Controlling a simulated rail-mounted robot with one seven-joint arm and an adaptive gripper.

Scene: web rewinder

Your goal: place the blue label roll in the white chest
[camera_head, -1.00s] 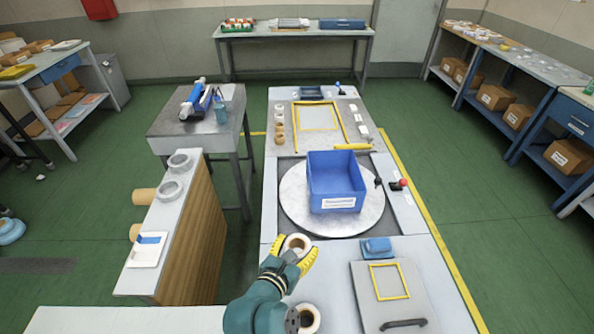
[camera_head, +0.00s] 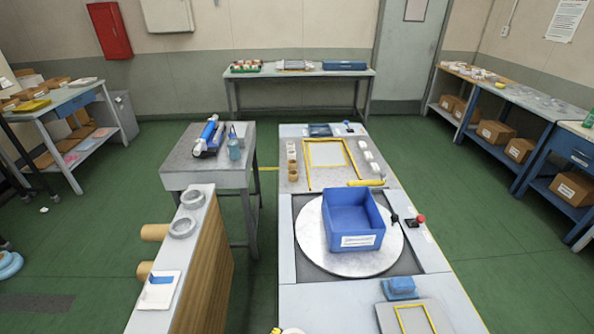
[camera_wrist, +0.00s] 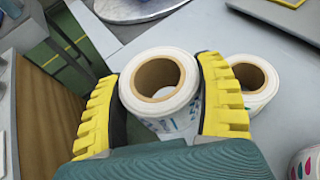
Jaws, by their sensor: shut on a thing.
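My gripper (camera_wrist: 160,85) is shut on a white label roll (camera_wrist: 168,122) with a brown core and small bluish and purple print, between its yellow ribbed fingers in the wrist view. Its base is hidden. In the head view, only a yellow fingertip and a bit of the roll show at the bottom edge. A second white roll (camera_wrist: 256,101) stands just right of the right finger. A pale panel (camera_head: 388,320) with a yellow outline, cut off at bottom right in the head view, may be the white chest's lid; I cannot tell.
A blue bin (camera_head: 357,242) stands on a round turntable (camera_head: 312,238). A blue block (camera_head: 400,287) lies beside the pale panel. A roll with coloured dots (camera_wrist: 308,163) shows at the wrist view's right edge. A side shelf (camera_head: 143,318) with grey rings stands left across a gap.

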